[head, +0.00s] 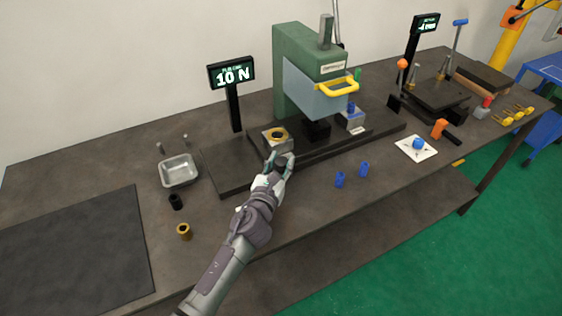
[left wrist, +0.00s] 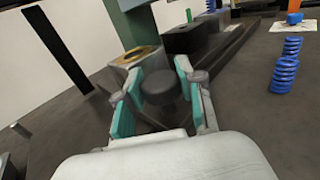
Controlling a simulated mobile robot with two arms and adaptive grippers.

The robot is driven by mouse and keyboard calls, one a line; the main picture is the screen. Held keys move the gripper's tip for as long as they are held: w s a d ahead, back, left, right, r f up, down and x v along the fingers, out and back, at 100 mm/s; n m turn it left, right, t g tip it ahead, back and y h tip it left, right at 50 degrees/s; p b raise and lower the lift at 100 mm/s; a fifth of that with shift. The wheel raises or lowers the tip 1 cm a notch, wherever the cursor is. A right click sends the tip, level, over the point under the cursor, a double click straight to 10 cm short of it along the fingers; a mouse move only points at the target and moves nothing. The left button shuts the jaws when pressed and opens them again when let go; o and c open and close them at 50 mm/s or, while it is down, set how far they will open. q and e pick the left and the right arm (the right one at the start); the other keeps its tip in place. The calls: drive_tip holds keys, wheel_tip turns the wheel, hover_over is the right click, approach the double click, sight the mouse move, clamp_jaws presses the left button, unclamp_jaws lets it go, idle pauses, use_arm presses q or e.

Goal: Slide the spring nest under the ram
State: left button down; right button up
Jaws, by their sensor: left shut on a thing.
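The green press (head: 292,62) stands on the bench with a clear guard and yellow handle in front. Its ram is mostly hidden behind the guard. On the dark base below, a grey nest block with a blue piece (head: 352,119), seemingly the spring nest, sits right of the black block (head: 318,130). A grey nest block with a brass ring (head: 277,138) sits to the left; it also shows in the left wrist view (left wrist: 138,58). My left gripper (head: 281,160) is in front of that block, shut on a dark round knob (left wrist: 160,88). My right gripper is out of view.
A metal tray (head: 179,170), a black bushing (head: 175,202) and a brass bushing (head: 184,231) are on the left. A display (head: 232,74) reads 10 N. A white pad (head: 416,148) is at right.

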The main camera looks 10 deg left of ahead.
use_arm(q)
drive_tip(key=shift+s+a, duration=0.15)
drive_tip(key=shift+a, duration=0.15)
drive_tip(key=s+a, duration=0.2)
drive_tip(key=a, duration=0.1)
drive_tip(key=s+a, duration=0.2)
drive_tip(key=a, duration=0.2)
drive_tip(key=s+a+p, duration=0.1)
drive_tip(key=s+a, duration=0.2)
drive_tip(key=shift+s+a+f, duration=0.1)
drive_tip(key=shift+a, duration=0.25)
drive_tip(key=c, duration=1.2)
unclamp_jaws()
drive_tip(key=o, duration=0.5)
drive_tip(key=shift+a, duration=0.1)
drive_tip(key=shift+s, duration=0.2)
drive_tip(key=s, duration=0.4)
drive_tip(key=s+a, duration=0.1)
drive_tip(key=s, duration=0.2)
drive_tip(key=s+a, duration=0.1)
drive_tip(key=s, duration=0.3)
drive_tip(key=shift+s+a, duration=0.1)
drive_tip(key=shift+s, duration=0.2)
